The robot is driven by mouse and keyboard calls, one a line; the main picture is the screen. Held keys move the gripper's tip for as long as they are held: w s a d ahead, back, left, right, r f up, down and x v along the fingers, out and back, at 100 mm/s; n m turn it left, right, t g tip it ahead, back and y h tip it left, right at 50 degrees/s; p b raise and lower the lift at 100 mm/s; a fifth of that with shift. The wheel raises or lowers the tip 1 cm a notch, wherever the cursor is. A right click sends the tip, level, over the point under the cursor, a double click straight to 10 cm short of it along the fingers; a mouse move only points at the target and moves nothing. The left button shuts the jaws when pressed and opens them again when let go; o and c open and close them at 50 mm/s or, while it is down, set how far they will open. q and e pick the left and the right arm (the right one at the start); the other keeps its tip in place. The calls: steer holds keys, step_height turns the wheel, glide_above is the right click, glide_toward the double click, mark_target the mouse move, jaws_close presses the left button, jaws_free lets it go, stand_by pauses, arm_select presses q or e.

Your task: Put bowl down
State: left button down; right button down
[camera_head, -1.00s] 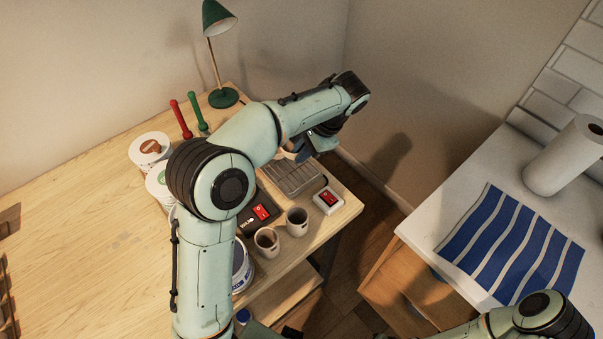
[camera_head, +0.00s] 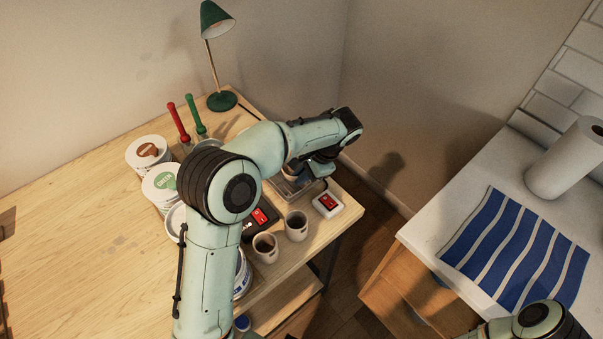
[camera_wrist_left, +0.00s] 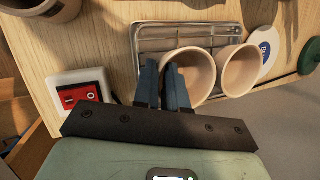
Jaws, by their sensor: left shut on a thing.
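My left gripper (camera_head: 318,172) is low over the wire rack (camera_head: 283,193) on the wooden table. In the left wrist view its dark fingers (camera_wrist_left: 163,88) are shut on the near rim of a beige bowl (camera_wrist_left: 198,70). The bowl is over the metal rack (camera_wrist_left: 150,45); I cannot tell whether its base touches it. A second, similar bowl (camera_wrist_left: 240,70) is just to its right in that view. In the head view the arm and gripper hide most of the held bowl. My right gripper is out of the frame.
A white box with a red switch (camera_head: 327,204) is right of the rack. Two beige cups (camera_head: 265,247) (camera_head: 297,226) stand in front. Labelled tubs (camera_head: 160,183) and a green lamp (camera_head: 222,100) are behind. A counter with a striped cloth (camera_head: 515,245) is right.

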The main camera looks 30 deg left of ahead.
arm_select(q)
steer(key=c, duration=1.2)
jaws_free()
steer(key=shift+f, duration=0.1)
